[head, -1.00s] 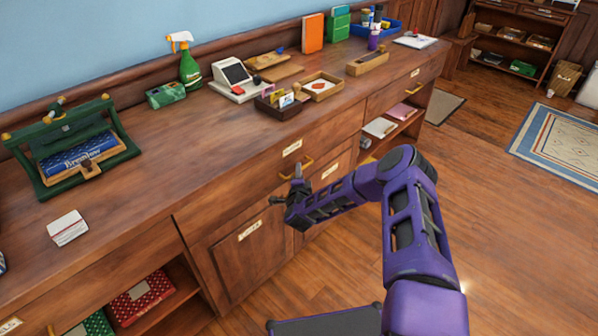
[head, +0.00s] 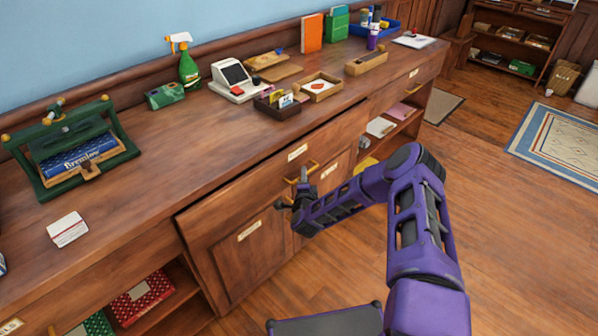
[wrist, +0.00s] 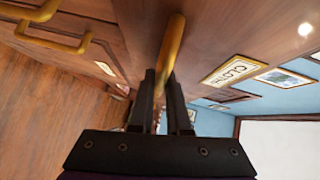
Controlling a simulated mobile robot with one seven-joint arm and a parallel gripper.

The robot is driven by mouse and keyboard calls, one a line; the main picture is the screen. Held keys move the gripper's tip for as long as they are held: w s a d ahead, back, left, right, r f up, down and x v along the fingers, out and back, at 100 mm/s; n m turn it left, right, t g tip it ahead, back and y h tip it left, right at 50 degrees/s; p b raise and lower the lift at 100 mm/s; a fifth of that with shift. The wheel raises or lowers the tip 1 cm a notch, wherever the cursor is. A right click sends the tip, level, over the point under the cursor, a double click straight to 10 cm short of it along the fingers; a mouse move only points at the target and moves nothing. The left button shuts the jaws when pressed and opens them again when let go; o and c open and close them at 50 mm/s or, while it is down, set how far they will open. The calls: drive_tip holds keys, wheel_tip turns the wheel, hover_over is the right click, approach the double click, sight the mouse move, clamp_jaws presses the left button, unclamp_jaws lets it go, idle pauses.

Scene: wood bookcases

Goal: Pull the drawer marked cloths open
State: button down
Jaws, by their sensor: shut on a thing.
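The cloths drawer (head: 243,193) is the wide wooden front under the counter's edge, standing slightly out from the cabinet. Its label (wrist: 228,71) shows large in the wrist view, and as a small pale tag in the head view (head: 298,152). Its brass handle (wrist: 172,42) runs between the fingers of my gripper (wrist: 161,88), which is shut on it. In the head view my gripper (head: 301,188) is at the handle, partly hidden by its own wrist. The inside of the drawer is hardly visible.
The wooden counter (head: 170,170) carries a green press (head: 75,155), a spray bottle (head: 188,68), a card reader (head: 238,80) and small trays. Labelled cupboard doors (head: 250,258) are below the drawer. The floor (head: 500,220) in front is clear.

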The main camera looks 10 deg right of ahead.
drive_tip(key=s+d, duration=0.8)
drive_tip(key=s, duration=0.3)
drive_tip(key=s+d, duration=0.8)
drive_tip(key=s, duration=0.3)
drive_tip(key=shift+s+d+p, duration=0.15)
drive_tip(key=shift+s+p, duration=0.1)
drive_tip(key=shift+p, duration=0.1)
drive_tip(key=c, duration=0.9)
unclamp_jaws()
drive_tip(key=p+v, duration=0.1)
drive_tip(key=v, duration=1.6)
drive_tip(key=shift+s, duration=0.2)
